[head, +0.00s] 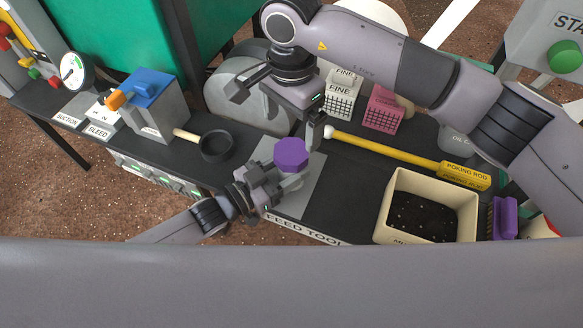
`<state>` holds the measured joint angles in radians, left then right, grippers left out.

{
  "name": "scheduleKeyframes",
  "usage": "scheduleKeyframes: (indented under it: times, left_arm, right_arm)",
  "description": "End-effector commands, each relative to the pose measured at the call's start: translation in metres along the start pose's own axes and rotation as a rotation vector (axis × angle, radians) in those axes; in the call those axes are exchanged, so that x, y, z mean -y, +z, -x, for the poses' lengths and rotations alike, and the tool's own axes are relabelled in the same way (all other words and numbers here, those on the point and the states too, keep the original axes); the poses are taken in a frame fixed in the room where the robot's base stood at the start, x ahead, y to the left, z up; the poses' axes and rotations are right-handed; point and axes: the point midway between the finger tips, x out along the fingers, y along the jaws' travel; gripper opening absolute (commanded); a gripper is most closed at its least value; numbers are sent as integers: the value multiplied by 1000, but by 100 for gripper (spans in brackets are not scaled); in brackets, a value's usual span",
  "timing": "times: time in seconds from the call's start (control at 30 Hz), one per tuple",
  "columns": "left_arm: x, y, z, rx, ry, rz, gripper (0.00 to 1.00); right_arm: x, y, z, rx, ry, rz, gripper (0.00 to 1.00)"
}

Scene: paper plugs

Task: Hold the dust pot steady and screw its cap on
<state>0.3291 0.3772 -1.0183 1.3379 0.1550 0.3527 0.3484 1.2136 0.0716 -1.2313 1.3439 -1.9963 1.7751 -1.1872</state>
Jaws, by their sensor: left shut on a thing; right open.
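The purple eight-sided cap (291,152) sits on top of the dust pot (294,183), on a grey mat (306,197) on the dark bench. Only a small pale part of the pot shows; the cap and my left gripper hide the rest. I cannot tell how tightly the cap is seated. My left gripper (277,183) is shut on the pot, low at its near side. My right gripper (277,119) is open and empty, just behind and above the cap, with its fingers spread wide. It is apart from the cap.
A cream bin of dark grains (385,218) stands at right. White (341,102) and pink (382,112) baskets are at the back. A blue-topped box (157,118) stands left.

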Motion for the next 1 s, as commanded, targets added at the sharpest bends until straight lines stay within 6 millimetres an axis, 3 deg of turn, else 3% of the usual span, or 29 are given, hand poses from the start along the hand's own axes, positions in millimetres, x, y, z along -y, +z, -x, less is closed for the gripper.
scheduleKeyframes:
  times: [0.37, 0.8, 1.0]
  left_arm:
    - [0, 0, 0, 0, 0, 0, 0]
    - [0, 0, 0, 0, 0, 1, 0]
    - [0, 0, 0, 0, 0, 1, 0]
  right_arm:
    - [0, 0, -5, 0, 1, 1, 98]
    - [0, 1, -67, 2, 2, 1, 98]
    - [0, 0, -80, 1, 0, 3, 98]
